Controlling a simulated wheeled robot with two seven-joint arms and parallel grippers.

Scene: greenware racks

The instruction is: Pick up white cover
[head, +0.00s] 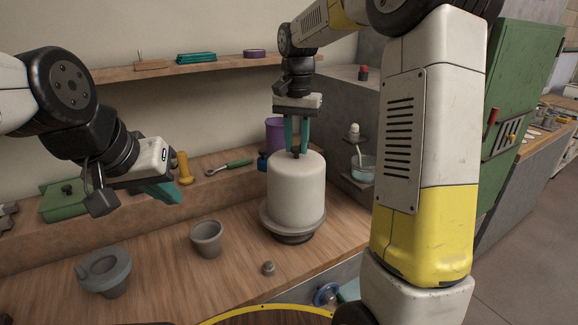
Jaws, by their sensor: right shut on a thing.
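The white cover (296,190) is a tall domed cylinder with a small dark knob on top. It stands upright over a grey round stand (291,228) on the wooden bench; whether it touches the stand's plate all round cannot be told. My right gripper (298,150) points down from above, its teal fingers shut on the cover's knob. My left gripper (172,192) hangs over the bench to the left, well apart from the cover. Its teal fingers are seen side-on, so its opening cannot be told.
On the bench (165,275) stand a grey cup (207,239), a grey pot with a ring-shaped top (104,271) and a small grey piece (268,268). A purple cylinder (275,134) is behind the cover. A wall shelf (215,67) runs above. A glass jar (363,168) sits to the right.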

